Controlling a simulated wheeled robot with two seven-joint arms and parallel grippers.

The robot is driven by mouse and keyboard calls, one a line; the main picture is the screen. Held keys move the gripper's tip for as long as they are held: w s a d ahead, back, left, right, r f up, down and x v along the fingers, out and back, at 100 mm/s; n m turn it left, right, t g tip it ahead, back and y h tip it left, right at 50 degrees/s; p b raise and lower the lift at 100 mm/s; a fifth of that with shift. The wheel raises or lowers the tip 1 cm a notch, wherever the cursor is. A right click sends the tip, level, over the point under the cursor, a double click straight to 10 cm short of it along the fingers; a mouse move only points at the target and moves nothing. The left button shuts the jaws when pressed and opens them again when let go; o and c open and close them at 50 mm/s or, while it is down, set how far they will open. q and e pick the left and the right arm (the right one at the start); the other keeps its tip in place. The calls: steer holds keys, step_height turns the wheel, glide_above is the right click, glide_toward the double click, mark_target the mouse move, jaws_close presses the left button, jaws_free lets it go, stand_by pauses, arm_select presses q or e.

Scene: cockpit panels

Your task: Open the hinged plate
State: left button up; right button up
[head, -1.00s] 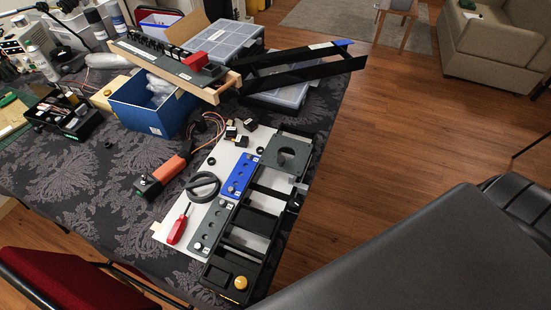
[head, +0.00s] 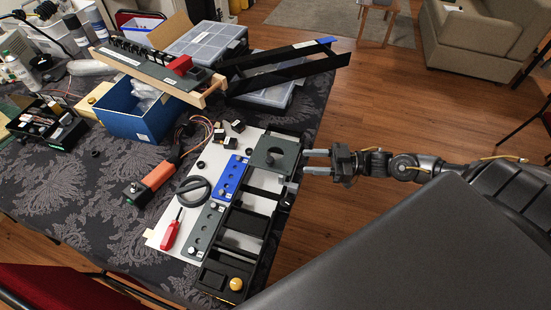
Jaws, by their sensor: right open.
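The grey plate (head: 268,161) with a dark round knob (head: 271,154) sits at the far end of the black panel frame (head: 222,268). It looks closed and flat, though its hinge is too small to make out. My right gripper (head: 304,162) comes in from the right. Its two fingers are apart and point left at the plate's right edge. Nothing is between the fingers. I cannot tell whether a fingertip touches the plate or frame. My left gripper is not in view.
A blue plate (head: 232,177), a longer grey plate (head: 205,229), a black ring (head: 193,190) and a red-handled tool (head: 171,232) lie left of the frame. A yellow knob (head: 236,284) is at its near end. A blue box (head: 133,122) stands farther back. Open floor lies right of the table.

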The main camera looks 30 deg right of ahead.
mark_target(275, 165)
steer(key=p+x, duration=0.2)
steer(key=x, duration=0.9)
steer(key=shift+d, duration=0.1)
jaws_close()
